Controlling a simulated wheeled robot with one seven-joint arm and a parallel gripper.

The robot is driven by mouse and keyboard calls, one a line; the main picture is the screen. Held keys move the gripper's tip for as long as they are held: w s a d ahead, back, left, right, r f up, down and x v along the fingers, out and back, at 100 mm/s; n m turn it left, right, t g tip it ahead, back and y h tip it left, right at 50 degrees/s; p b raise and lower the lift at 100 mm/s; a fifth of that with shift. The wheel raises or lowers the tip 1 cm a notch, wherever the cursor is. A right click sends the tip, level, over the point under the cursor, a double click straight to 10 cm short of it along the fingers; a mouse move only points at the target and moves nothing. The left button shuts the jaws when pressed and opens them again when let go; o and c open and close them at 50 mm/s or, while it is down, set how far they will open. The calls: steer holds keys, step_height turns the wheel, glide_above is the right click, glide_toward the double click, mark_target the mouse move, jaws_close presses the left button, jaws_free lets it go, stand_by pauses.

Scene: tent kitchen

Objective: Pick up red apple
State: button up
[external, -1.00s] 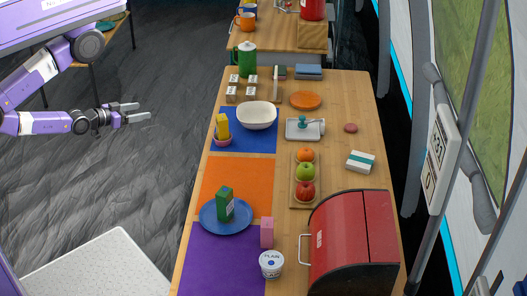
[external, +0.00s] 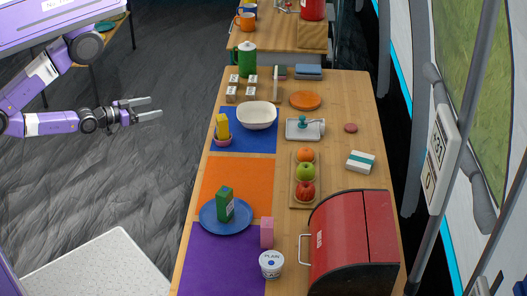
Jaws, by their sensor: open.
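The red apple (external: 305,190) sits on a narrow wooden tray (external: 295,202) on the right half of the table. It is the nearest of three fruits in a row, with a green apple (external: 305,171) and an orange (external: 305,154) behind it. My gripper (external: 158,107) is open and empty. It is in the air to the left of the table, over the grey floor, well apart from the apple.
A red bread box (external: 345,235) stands just in front of the tray. A white box with a teal band (external: 361,162) lies to its right. A blue plate (external: 208,221) with a green carton (external: 224,204), a pink block (external: 267,232) and a white tub (external: 271,265) are to the left.

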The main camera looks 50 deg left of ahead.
steer(key=w+d+f+m+g+h+b, duration=0.1)
steer(key=w+d+f+m+h, duration=0.2)
steer(key=w+d, duration=0.6)
steer(key=w+d+f+m+h, duration=0.25)
steer(key=w+d+h, duration=0.3)
steer(key=d, duration=0.65)
steer(key=w+d+m+g+h+b, duration=0.1)
steer(key=w+d+m+g+h, duration=0.2)
steer(key=d, duration=2.3)
steer(key=g+y, duration=0.2)
steer(key=y, duration=0.2)
glide_toward(306, 190)
steer(key=w+f, duration=0.1)
steer(key=w+f+n, duration=0.1)
steer(key=w, duration=0.1)
steer(key=shift+w+d, duration=0.1)
steer(key=shift+w, duration=0.1)
steer(key=shift+w+d+f+g, duration=0.1)
steer(key=shift+w+f+g, duration=0.05)
steer(key=shift+f+g, duration=0.15)
steer(key=shift+b+x, duration=0.3)
steer(key=shift+x, duration=3.3)
steer(key=shift+f, duration=0.1)
